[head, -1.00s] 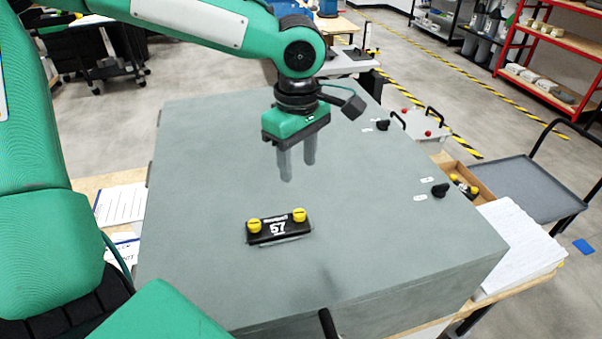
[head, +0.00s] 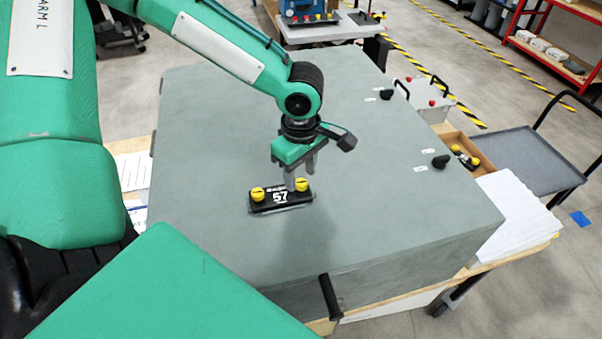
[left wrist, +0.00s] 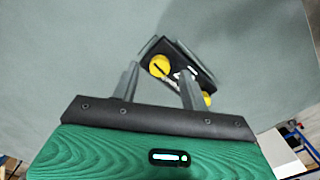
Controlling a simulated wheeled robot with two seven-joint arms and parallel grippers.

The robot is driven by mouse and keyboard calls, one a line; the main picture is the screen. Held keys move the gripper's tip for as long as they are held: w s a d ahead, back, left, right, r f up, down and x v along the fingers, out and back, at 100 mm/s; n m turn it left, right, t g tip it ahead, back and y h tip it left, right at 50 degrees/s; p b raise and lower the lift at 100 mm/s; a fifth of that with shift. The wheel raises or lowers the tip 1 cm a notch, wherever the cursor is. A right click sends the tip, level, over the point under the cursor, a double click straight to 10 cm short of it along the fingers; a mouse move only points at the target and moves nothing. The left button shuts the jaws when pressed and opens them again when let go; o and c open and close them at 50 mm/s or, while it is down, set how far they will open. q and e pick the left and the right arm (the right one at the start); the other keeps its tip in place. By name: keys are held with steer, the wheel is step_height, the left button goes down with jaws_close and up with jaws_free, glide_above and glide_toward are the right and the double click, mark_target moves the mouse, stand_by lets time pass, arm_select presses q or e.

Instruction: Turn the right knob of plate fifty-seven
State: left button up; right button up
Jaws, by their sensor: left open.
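Plate fifty-seven (head: 281,198) is a black label plate marked 57, lying on top of the large grey box. It has a yellow right knob (head: 302,184) and a yellow left knob (head: 257,194). My left gripper (head: 301,179) is open, pointing down, its fingers at the right knob and partly in front of it. In the left wrist view, the right knob (left wrist: 160,66) appears between the open fingertips (left wrist: 159,70), with a dark slot across it. The left knob (left wrist: 207,98) is partly hidden behind a finger. Contact cannot be told. My right gripper is out of view.
The grey box (head: 390,235) has a broad clear top. Two black knobs (head: 440,161) (head: 387,94) with white labels sit along its right side. A wooden tray (head: 462,150) with yellow-knobbed parts, white papers (head: 510,215) and a grey cart (head: 530,160) stand to the right.

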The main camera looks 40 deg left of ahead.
arm_select(q)
steer(key=shift+f, duration=0.95)
steer(key=shift+c, duration=0.7)
jaws_close()
steer(key=shift+m, duration=0.4)
